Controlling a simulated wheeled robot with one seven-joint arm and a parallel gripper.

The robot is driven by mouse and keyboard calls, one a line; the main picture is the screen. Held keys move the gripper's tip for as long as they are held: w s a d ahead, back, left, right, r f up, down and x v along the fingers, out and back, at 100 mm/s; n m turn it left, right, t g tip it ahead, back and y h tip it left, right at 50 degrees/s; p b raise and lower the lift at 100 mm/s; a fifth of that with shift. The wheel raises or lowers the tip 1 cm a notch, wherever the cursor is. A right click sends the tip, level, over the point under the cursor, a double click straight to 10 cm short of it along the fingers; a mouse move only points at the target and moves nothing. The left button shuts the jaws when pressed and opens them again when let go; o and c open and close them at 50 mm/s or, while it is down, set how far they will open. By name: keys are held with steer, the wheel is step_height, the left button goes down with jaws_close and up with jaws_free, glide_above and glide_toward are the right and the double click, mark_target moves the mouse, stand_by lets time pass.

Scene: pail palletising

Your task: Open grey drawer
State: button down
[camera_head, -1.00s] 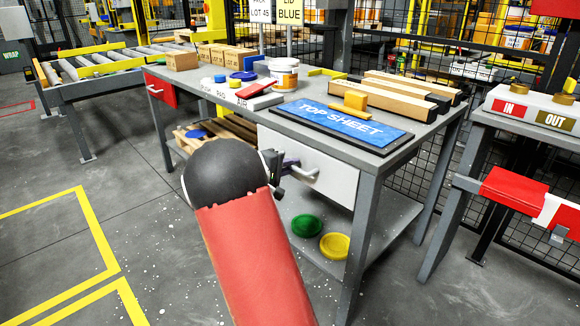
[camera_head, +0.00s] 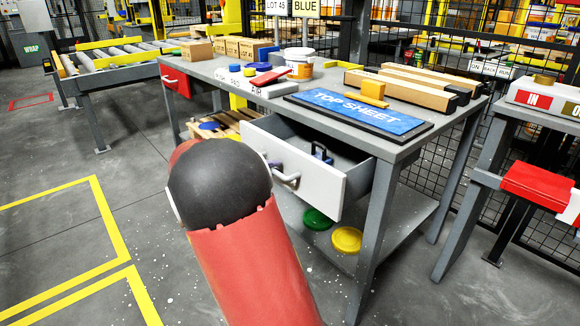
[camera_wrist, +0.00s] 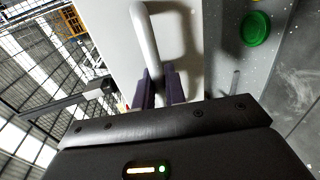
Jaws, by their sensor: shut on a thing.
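The grey drawer (camera_head: 312,170) under the workbench is pulled partly out, and its light front panel faces me. A dark object with a handle (camera_head: 321,152) shows inside it. The drawer's pale bar handle (camera_head: 288,180) is at the left part of the front panel; it also shows in the wrist view (camera_wrist: 146,45). My gripper (camera_wrist: 160,82) has its two dark fingers closed on this handle in the wrist view. In the head view my red and black arm hides most of the gripper.
A red drawer (camera_head: 176,81) at the left is shut. Green (camera_head: 317,219) and yellow (camera_head: 346,240) lids lie on the lower shelf. Open floor lies at left.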

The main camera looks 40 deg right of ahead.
steer(key=f+b+v, duration=0.1)
steer(key=f+v, duration=0.1)
steer(key=v, duration=1)
steer(key=shift+a+f, duration=0.15)
steer(key=shift+a, duration=0.1)
steer(key=c, duration=1.5)
jaws_free()
steer(key=v, duration=0.7)
steer(key=shift+a, duration=0.35)
